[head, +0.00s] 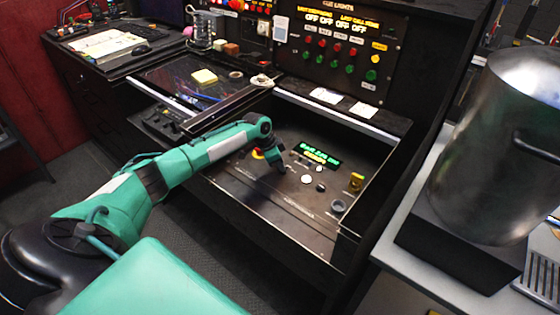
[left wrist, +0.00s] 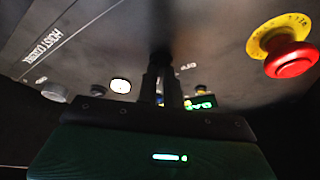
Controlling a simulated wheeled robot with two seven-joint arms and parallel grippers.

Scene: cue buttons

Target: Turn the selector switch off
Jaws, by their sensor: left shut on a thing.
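The black control panel (head: 250,190) lies in front of me, sloping, with buttons and a green lit display (head: 318,153). My left gripper (head: 281,170) reaches down to the panel, between the red-and-yellow stop button and a white button. In the left wrist view its dark fingers (left wrist: 161,85) point at the panel and are shut on a small control, taken to be the selector switch. The fingers and wrist hide that control almost fully, so its turn position cannot be read. My right gripper is not in view.
A red stop button on a yellow ring (left wrist: 290,58) sits beside the fingers. A white lit button (head: 306,179) and a yellow control (head: 356,181) are to the right. The upright cue-light board (head: 335,50) stands behind. A large metal pot (head: 495,150) is at the right.

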